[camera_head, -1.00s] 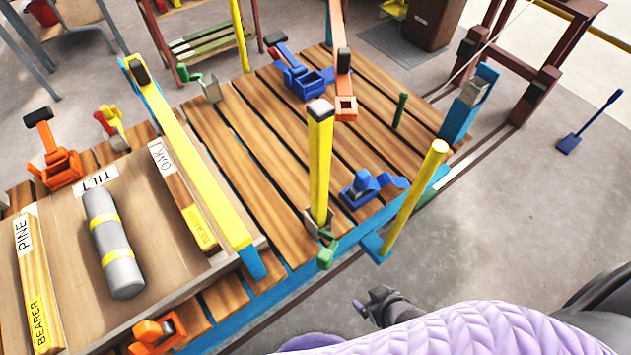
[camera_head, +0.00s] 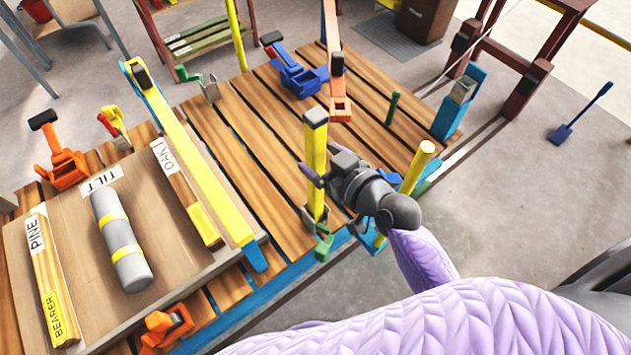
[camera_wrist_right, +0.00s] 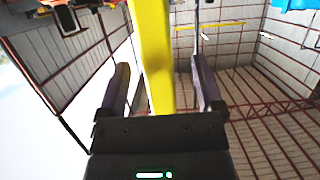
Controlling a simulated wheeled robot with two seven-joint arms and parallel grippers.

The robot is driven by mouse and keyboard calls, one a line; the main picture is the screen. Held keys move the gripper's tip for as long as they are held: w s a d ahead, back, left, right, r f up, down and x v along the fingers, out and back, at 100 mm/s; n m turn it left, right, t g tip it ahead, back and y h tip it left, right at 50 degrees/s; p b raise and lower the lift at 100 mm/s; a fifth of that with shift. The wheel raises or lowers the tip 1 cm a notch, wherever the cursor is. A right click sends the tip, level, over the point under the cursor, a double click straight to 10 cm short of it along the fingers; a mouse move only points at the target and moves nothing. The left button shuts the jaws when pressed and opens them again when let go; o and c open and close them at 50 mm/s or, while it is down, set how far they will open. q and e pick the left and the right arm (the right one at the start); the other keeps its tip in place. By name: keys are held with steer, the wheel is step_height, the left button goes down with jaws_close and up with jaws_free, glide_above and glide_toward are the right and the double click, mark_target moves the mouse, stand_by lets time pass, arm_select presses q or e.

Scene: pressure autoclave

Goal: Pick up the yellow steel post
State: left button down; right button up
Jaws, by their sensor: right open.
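A square yellow steel post (camera_head: 316,140) with a dark cap stands upright at the near side of the slatted wooden deck, its foot in a grey metal bracket (camera_head: 308,213). My right gripper (camera_head: 322,176) is at the post's middle, coming from the right. In the right wrist view the yellow post (camera_wrist_right: 152,50) passes between the two open fingers (camera_wrist_right: 158,88), with a gap visible on each side. The gripper partly hides the lower post in the head view. My left gripper is not in view.
A round yellow post (camera_head: 417,168) stands close to the right of my arm. A long yellow bar (camera_head: 190,150) and a grey cylinder (camera_head: 121,240) lie to the left. A green peg (camera_head: 393,108) and blue clamp (camera_head: 298,78) are farther back. Bare deck surrounds the post's left.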

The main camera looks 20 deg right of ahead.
steer(key=x, duration=0.3)
steer(key=shift+w+d+f, duration=0.1)
steer(key=shift+f, duration=0.1)
jaws_close()
stand_by(0.7)
stand_by(0.3)
